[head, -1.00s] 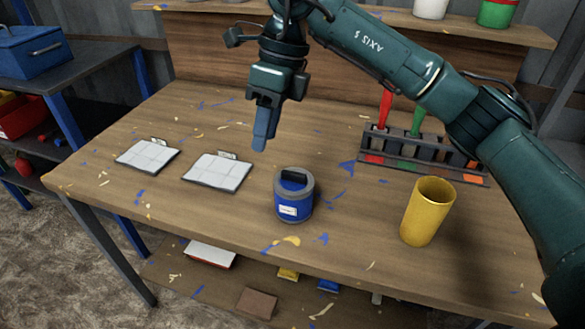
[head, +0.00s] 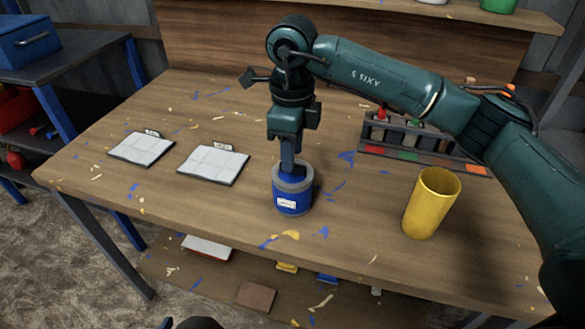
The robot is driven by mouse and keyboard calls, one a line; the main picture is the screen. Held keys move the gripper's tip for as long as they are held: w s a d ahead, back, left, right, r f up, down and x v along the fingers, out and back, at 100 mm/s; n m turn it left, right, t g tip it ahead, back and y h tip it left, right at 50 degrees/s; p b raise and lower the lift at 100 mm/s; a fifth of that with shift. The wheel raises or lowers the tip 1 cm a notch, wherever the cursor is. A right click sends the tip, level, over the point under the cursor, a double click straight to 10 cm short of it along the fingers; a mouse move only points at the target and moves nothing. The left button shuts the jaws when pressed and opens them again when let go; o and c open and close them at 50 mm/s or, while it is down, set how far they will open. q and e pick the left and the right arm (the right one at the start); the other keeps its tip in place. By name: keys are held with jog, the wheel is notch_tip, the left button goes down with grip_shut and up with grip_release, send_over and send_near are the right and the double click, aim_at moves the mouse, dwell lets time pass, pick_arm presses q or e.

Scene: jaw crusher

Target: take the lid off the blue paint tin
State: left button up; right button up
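The blue paint tin (head: 291,197) stands upright on the workbench, with a white label on its front. Its grey lid (head: 296,182) sits on top. My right gripper (head: 289,168) comes straight down over the lid from above, with its fingers at the lid's dark handle. The fingers hide most of the handle, and I cannot tell whether they are closed on it.
A yellow cup (head: 431,203) stands right of the tin. A dark rack (head: 420,145) of brushes stands behind it, partly under my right arm. Two white tiled panels (head: 213,164) lie to the left. The bench (head: 150,205) front left is clear.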

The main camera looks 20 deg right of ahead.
jog(key=shift+f, duration=1.3)
jog(key=shift+c, duration=0.6)
grip_shut()
